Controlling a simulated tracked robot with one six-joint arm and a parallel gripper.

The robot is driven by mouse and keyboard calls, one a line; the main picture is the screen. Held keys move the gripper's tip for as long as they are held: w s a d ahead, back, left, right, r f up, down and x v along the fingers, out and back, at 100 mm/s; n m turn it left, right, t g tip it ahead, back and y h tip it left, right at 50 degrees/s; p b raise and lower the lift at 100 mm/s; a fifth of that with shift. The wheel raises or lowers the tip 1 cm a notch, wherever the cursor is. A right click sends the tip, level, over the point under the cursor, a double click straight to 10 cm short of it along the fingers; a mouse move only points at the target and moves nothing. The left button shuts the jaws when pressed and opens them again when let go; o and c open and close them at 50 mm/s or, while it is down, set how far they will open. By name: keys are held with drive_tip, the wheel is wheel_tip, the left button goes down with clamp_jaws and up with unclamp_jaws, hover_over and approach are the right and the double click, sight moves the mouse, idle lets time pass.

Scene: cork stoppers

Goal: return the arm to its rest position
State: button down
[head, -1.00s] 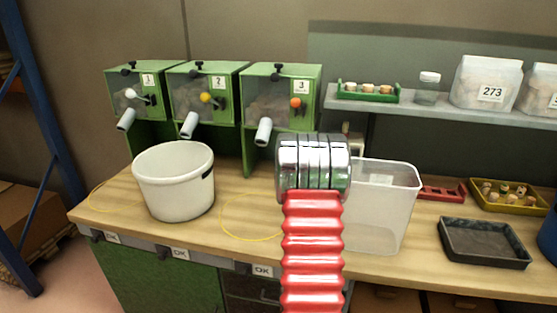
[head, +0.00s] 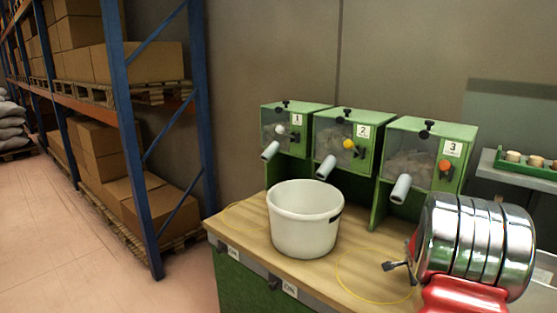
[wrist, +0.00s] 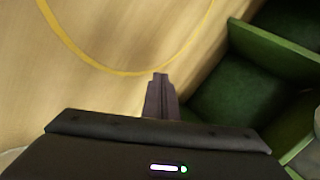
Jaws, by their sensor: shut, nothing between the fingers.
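My gripper (head: 395,266) shows in the head view at the lower right, small and dark, left of my silver and red arm. In the wrist view my gripper (wrist: 160,80) has its dark fingers together, with nothing between them. It is over the wooden bench top (wrist: 105,25), near the yellow ring (wrist: 125,72) marked on it. The green base of the dispensers (wrist: 285,50) is to the right in that view.
A white bucket (head: 303,232) stands on the bench (head: 262,246) in front of green dispensers 1 (head: 283,118), 2 (head: 335,165) and 3 (head: 412,160). A shelf holds a green tray (head: 530,167) at right. A blue rack (head: 127,150) with boxes stands left, beside open floor (head: 60,250).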

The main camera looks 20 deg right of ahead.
drive_tip(key=w+a+r+n+y, duration=0.1)
drive_tip(key=a+n, duration=0.1)
drive_tip(key=a, duration=0.2)
drive_tip(key=w+a+r+n+y, duration=0.1)
drive_tip(key=a, duration=0.4)
drive_tip(key=a+r+n+t+y, duration=0.1)
drive_tip(key=a+n, duration=0.1)
drive_tip(key=a, duration=0.2)
drive_tip(key=shift+w+a+r+n, duration=0.15)
drive_tip(key=shift+w+a+n, duration=0.15)
drive_tip(key=shift+w, duration=0.1)
drive_tip(key=s+a+r+n+y, duration=0.25)
drive_tip(key=a+n, duration=0.35)
drive_tip(key=a, duration=0.8)
drive_tip(key=s+a+r+n, duration=0.3)
drive_tip(key=s+a, duration=0.3)
drive_tip(key=a, duration=0.2)
drive_tip(key=s+a+r+n+y, duration=0.1)
drive_tip(key=s+a+r+n, duration=0.3)
drive_tip(key=a, duration=0.5)
drive_tip(key=s+a+r+n+g, duration=0.1)
drive_tip(key=s+a+r+n, duration=0.2)
drive_tip(key=s+a+n, duration=0.2)
drive_tip(key=s+a, duration=0.3)
drive_tip(key=a, duration=0.1)
drive_tip(key=shift+s+r+n, duration=0.2)
drive_tip(key=shift+s+n, duration=0.05)
drive_tip(key=shift+n, duration=0.05)
